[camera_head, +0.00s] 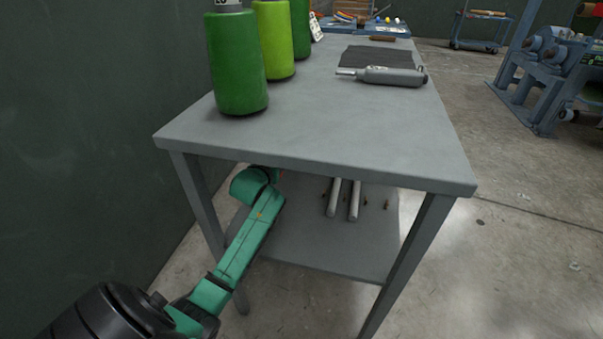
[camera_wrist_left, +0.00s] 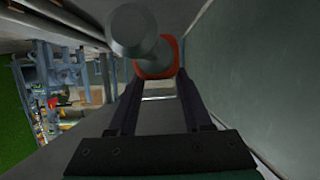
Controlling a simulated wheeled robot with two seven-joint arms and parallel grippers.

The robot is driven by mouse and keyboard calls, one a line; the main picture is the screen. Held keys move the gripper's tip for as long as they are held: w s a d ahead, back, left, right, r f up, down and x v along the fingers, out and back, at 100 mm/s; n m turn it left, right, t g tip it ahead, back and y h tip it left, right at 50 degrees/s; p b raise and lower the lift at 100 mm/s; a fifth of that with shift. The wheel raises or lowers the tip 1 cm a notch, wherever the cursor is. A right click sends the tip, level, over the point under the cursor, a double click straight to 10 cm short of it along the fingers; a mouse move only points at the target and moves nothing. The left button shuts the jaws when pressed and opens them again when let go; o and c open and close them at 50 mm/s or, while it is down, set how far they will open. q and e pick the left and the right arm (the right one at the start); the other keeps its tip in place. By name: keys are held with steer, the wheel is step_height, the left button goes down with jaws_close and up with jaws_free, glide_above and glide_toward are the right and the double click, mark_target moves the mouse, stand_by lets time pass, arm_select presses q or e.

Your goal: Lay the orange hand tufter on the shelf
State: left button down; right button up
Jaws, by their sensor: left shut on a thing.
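The orange hand tufter (camera_wrist_left: 168,57) shows in the left wrist view, its grey round end facing the camera and its orange part behind. My left gripper (camera_wrist_left: 155,80) is shut on it, one dark finger on each side. In the head view my green left arm reaches under the tabletop, which hides the gripper and the tufter. The lower shelf (camera_head: 300,246) of the grey table lies beneath. I cannot tell whether the tufter touches it. My right gripper is in neither view.
The grey tabletop (camera_head: 330,130) and its legs frame the shelf opening. Two pale rods (camera_head: 343,198) and small brown pieces lie on the shelf. Green cones (camera_head: 238,65) and a grey tool (camera_head: 392,76) stand or lie on top. A dark wall (camera_head: 80,120) rises at the left.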

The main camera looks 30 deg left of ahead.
arm_select(q)
steer(key=shift+w+a+f+b, duration=0.25)
steer(key=shift+w+f+b, duration=0.2)
steer(key=shift+w+f, duration=0.4)
steer(key=b, duration=0.2)
glide_above(280, 186)
steer(key=s+d, duration=0.3)
steer(key=s, duration=0.1)
step_height(280, 186, down, 6)
steer(key=shift+w+f, duration=0.1)
steer(key=shift+f, duration=0.1)
steer(key=shift+f+b, duration=0.45)
steer(key=shift+f, duration=0.65)
steer(key=c, duration=0.8)
jaws_free()
steer(key=shift+d+f, duration=0.1)
steer(key=o, duration=0.5)
steer(key=shift+c, duration=0.2)
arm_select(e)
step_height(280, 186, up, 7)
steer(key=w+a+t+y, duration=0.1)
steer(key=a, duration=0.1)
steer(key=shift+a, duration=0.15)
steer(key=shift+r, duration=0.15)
